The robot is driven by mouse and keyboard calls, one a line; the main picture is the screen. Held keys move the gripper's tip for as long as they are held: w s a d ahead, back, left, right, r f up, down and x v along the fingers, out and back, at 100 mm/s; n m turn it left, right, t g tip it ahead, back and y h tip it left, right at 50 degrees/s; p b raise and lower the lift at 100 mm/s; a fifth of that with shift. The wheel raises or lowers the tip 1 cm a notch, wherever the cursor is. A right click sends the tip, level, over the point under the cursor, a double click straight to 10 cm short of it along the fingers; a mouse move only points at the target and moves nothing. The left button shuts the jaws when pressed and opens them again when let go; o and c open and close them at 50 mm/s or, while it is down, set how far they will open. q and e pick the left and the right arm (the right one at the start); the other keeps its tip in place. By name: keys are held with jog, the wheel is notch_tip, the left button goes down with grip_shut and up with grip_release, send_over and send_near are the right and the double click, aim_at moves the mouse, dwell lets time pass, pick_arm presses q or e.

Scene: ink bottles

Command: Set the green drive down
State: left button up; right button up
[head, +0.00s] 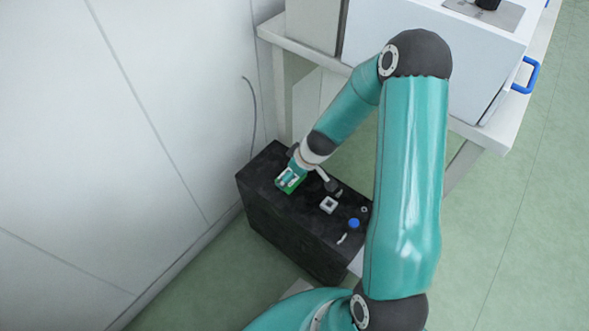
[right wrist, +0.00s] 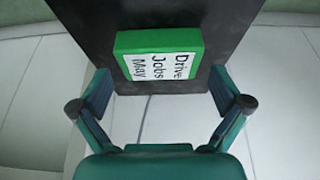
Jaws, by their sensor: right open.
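The green drive (right wrist: 195,41) has a white label reading "Drive Jobs May" and lies on the black cabinet top (right wrist: 90,10) in the right wrist view. My right gripper (right wrist: 160,95) is open, with one finger on each side of the drive's near end and a gap to both. In the head view the green drive (head: 291,186) shows at the far left end of the black cabinet (head: 262,195), partly covered by my right gripper (head: 288,180). My left gripper is not in view.
On the cabinet to the right are a white square piece (head: 328,205), a blue-capped item (head: 353,224) and a small white item (head: 342,239). A white wall (head: 100,150) stands close on the left. A white bench (head: 480,130) stands behind.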

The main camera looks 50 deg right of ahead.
jog(key=p+v, duration=0.6)
jog(key=v, duration=0.5)
jog(key=s+a+f+m+g+y, duration=0.1)
jog(key=a+f, duration=0.3)
jog(key=a, duration=0.4)
jog(key=s+a+f+m+g+y, duration=0.1)
jog(key=s+a+f, duration=0.3)
jog(key=a, duration=0.5)
jog(key=s+a+f+m+g+y, duration=0.1)
jog(key=s+a+f, duration=0.2)
jog(key=a, duration=0.6)
jog(key=shift+s+a+f+g+y, duration=0.2)
jog(key=shift+f+g+y, duration=0.15)
jog(key=shift+f, duration=0.6)
jog(key=shift+r, duration=0.15)
